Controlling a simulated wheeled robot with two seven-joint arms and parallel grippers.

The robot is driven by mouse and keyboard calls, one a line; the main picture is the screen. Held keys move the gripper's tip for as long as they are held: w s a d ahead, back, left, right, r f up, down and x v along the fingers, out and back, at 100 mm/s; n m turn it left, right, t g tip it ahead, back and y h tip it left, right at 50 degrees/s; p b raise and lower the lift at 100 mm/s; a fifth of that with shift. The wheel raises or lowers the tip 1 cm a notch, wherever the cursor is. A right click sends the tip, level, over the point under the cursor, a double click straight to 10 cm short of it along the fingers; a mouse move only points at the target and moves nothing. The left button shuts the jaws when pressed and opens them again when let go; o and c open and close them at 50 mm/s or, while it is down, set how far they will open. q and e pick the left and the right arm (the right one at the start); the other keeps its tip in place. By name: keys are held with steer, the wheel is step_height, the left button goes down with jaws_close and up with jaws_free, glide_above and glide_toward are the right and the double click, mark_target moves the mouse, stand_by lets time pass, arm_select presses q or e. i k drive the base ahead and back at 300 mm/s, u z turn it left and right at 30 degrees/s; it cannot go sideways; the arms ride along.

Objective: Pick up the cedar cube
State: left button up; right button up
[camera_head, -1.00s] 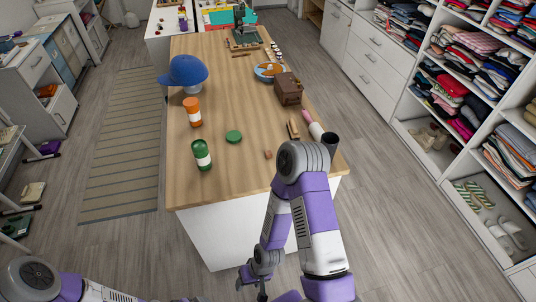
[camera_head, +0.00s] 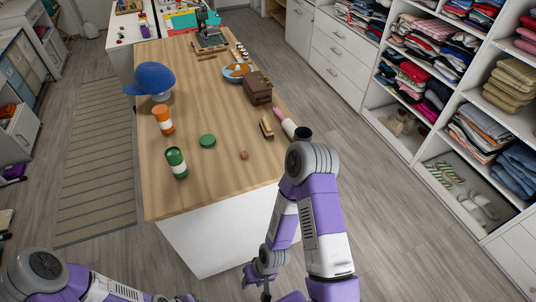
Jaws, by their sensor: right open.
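The cedar cube (camera_head: 244,155) looks like a small reddish-brown block. It lies on the wooden tabletop (camera_head: 215,188) near the table's near end, to the right of a green lid (camera_head: 207,141). My right gripper (camera_head: 265,293) is open and low at the bottom edge of the picture, below tabletop height and well apart from the cube. Its fingertips are partly cut off. My left arm comes in at the bottom left, and its gripper is not in view.
A green bottle (camera_head: 176,162), an orange bottle (camera_head: 163,119) and a blue cap (camera_head: 152,79) stand left of the cube. A wooden brush (camera_head: 267,128) and a black cup (camera_head: 303,134) are to its right. Open floor lies right of the table, before the clothes shelves.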

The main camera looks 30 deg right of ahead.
mark_target(243, 154)
steer(key=z, duration=1.1)
steer(key=i, duration=0.45)
steer(key=u, duration=1.2)
